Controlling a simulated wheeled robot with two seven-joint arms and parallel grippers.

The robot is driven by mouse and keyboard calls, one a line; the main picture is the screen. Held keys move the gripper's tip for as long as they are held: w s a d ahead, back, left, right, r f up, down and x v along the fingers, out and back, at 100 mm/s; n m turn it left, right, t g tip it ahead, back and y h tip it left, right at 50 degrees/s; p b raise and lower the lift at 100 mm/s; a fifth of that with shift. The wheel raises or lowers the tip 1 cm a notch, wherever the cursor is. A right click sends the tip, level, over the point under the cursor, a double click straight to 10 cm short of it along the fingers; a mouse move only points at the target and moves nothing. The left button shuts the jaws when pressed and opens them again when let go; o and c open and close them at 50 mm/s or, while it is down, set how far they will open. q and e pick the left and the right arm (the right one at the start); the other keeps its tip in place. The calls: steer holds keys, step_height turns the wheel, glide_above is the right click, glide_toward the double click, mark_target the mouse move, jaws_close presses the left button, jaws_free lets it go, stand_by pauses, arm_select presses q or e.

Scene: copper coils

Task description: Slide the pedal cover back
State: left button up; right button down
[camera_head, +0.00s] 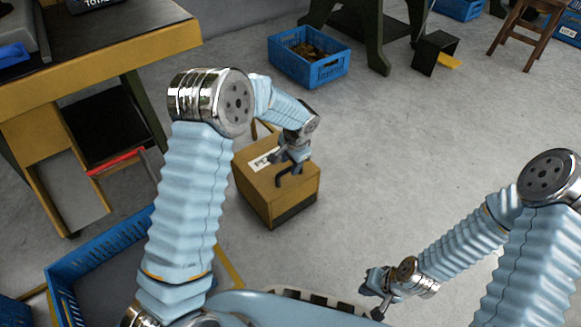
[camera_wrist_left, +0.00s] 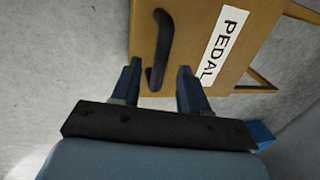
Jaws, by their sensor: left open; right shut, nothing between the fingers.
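The pedal cover (camera_head: 272,192) is a tan-yellow box with a dark lower edge, standing on the floor in the middle of the head view. In the left wrist view the pedal cover (camera_wrist_left: 195,20) carries a white "PEDAL" label (camera_wrist_left: 221,46) and a black bar handle (camera_wrist_left: 161,45). My left gripper (camera_head: 288,165) is over the box top at the handle. In the left wrist view its two fingers (camera_wrist_left: 157,78) are apart, with the handle's near end between their tips. I cannot tell how deep they reach. My right gripper (camera_head: 376,294) is shut and empty, low near my base.
A yellow-edged workbench (camera_head: 110,60) stands at the left. A blue crate (camera_head: 95,248) lies below it, and another blue crate (camera_head: 318,71) with contents stands behind the cover. A small dark box (camera_head: 433,55) is further back. The floor right of the cover is clear.

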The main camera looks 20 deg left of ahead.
arm_select(q)
steer(key=shift+w+a+f, duration=0.1)
steer(key=shift+a+f, duration=0.05)
steer(key=shift+f, duration=0.75)
steer(key=shift+c, duration=0.3)
jaws_close()
